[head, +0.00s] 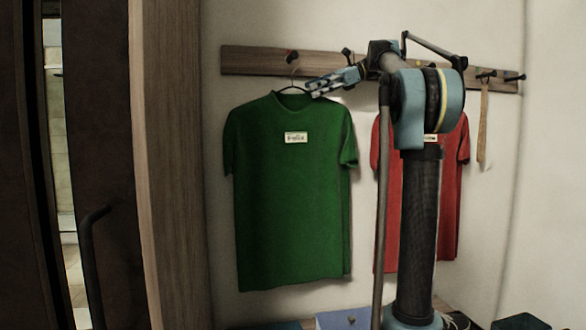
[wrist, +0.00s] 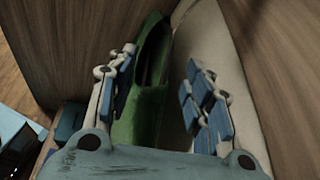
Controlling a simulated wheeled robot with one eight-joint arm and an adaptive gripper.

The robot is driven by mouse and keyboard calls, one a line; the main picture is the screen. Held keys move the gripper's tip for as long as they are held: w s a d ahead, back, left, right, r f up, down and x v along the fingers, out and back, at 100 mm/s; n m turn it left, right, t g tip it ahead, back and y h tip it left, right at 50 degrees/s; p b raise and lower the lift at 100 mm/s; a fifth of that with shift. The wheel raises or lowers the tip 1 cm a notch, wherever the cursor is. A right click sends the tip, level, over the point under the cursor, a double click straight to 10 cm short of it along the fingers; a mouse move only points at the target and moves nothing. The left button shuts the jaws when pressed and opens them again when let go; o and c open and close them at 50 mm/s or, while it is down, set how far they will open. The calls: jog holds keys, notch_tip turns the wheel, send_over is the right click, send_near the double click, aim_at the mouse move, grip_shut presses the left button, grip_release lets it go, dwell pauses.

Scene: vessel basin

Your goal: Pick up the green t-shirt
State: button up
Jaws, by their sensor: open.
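The green t-shirt (head: 290,200) hangs on a hanger from a hook of the wooden wall rack, left of centre in the head view. It has a small white label on the chest. In the wrist view the green t-shirt (wrist: 150,115) shows edge-on between my open fingers, nearer the left one. My gripper (head: 312,90) is by the shirt's collar and right shoulder in the head view. My gripper in the wrist view (wrist: 165,90) is open, with its fingers spread apart. I cannot tell whether a finger touches the cloth.
A red t-shirt (head: 450,195) hangs to the right, partly hidden behind my arm. The wooden rack (head: 250,60) has more hooks, and a tan strap (head: 483,125) hangs at its right. A wooden panel (head: 170,160) stands at the left. A blue box (head: 343,319) lies below.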

aim_at(303, 93)
jog(key=x, duration=0.4)
jog(key=shift+a+f, duration=0.1)
jog(key=shift+f, duration=0.05)
grip_shut()
